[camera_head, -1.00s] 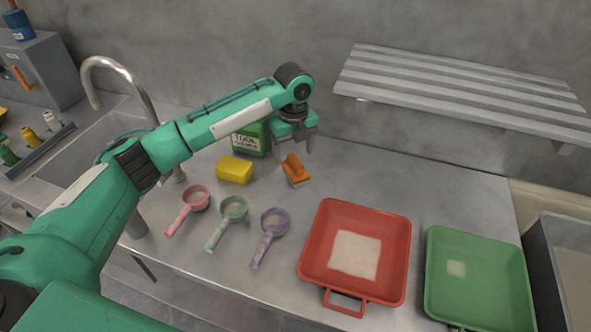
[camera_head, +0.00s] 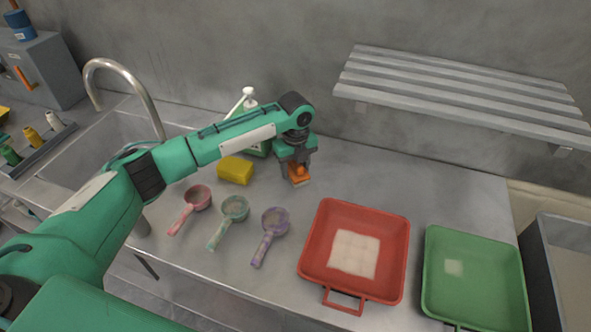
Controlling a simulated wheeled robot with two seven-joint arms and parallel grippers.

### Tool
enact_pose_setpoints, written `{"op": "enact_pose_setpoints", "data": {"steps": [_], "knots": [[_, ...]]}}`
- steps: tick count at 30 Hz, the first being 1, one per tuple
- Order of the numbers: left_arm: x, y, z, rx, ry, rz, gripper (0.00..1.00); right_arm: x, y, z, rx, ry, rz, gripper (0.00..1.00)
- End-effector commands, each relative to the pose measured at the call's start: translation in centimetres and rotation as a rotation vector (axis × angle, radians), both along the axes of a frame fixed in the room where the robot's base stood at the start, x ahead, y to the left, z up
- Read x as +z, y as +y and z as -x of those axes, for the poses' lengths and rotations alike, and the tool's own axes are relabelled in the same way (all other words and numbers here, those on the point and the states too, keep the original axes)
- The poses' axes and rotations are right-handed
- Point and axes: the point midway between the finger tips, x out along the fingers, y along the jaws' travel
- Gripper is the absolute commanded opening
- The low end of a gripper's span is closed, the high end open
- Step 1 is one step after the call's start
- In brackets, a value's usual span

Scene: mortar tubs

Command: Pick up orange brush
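The orange brush (camera_head: 299,180) stands on the grey counter behind the red tub, with pale bristles at its lower edge. My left gripper (camera_head: 297,170) is directly over it, pointing down, with its fingers at the sides of the brush's upper part. The fingers hide much of the brush. I cannot tell whether they press on it or are still apart. The brush appears to rest on the counter. My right gripper is not in view.
A yellow sponge (camera_head: 235,170) and a green bottle (camera_head: 259,149) are left of the brush. Pink (camera_head: 198,197), green (camera_head: 234,210) and purple (camera_head: 274,222) scoops lie in front. A red tub (camera_head: 313,250) and a green tub (camera_head: 475,292) stand right. A slatted shelf (camera_head: 460,92) hangs behind.

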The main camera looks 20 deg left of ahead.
Motion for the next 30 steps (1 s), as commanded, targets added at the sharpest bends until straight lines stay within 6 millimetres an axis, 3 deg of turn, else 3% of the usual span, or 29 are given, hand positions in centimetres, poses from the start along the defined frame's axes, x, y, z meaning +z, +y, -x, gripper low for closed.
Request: {"op": "enact_pose_setpoints", "data": {"steps": [1,3,5,17,23,30], "knots": [[0.0,0.0,0.0,0.000,0.000,0.000,0.39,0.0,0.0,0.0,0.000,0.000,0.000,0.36],[0.0,0.0,0.0,0.000,0.000,0.000,0.26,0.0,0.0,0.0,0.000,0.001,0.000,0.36],[0.1,0.0,0.0,0.000,-0.001,0.001,0.18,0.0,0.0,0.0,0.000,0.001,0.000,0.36],[1.2,0.0,-0.1,0.000,-0.003,0.002,0.18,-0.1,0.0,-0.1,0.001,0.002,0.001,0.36],[4.5,-0.1,-0.2,0.000,-0.006,0.002,0.18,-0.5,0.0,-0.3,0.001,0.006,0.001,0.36],[11.4,-0.1,-0.1,0.000,-0.007,0.002,0.18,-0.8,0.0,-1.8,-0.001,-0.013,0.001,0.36]]}}
